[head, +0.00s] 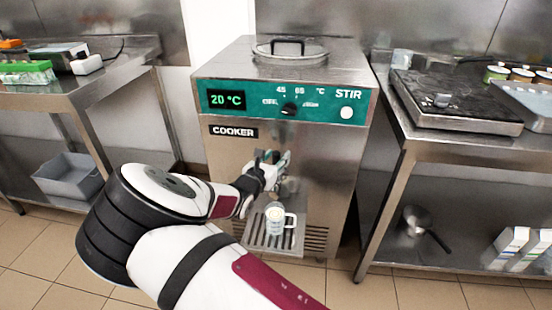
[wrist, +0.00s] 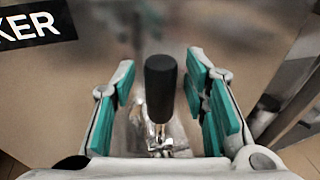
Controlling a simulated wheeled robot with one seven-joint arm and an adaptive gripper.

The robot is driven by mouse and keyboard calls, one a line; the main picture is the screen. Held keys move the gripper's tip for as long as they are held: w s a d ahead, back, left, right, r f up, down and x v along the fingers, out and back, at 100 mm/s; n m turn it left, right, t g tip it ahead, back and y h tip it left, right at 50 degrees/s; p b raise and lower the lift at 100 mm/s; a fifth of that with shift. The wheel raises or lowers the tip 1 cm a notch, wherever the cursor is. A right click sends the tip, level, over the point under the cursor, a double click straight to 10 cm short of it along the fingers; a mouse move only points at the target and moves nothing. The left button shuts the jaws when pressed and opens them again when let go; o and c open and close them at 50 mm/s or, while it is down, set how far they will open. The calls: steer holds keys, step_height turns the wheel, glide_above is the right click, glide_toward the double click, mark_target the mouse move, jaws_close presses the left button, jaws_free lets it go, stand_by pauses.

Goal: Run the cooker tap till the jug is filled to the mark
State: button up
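The steel cooker (head: 325,170) stands ahead, with its teal panel reading 20 °C. In the wrist view its tap lever (wrist: 160,88), with a black grip, stands upright between my fingers. My gripper (wrist: 161,82) is open, with a teal-padded finger on each side of the lever and a visible gap to both. In the head view my gripper (head: 274,160) is in front of the cooker and hides most of the tap. The small clear jug (head: 274,220) stands upright below, its handle to the right. Its liquid level and mark are too small to tell.
The jug stands on the slotted drip tray (head: 258,238). A dial (head: 289,109) and a STIR button (head: 347,112) are on the panel. A lid (head: 290,50) tops the cooker. Steel tables flank it; the right one holds a black hotplate (head: 455,105).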

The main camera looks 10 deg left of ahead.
steer(key=v, duration=1.2)
stand_by(0.8)
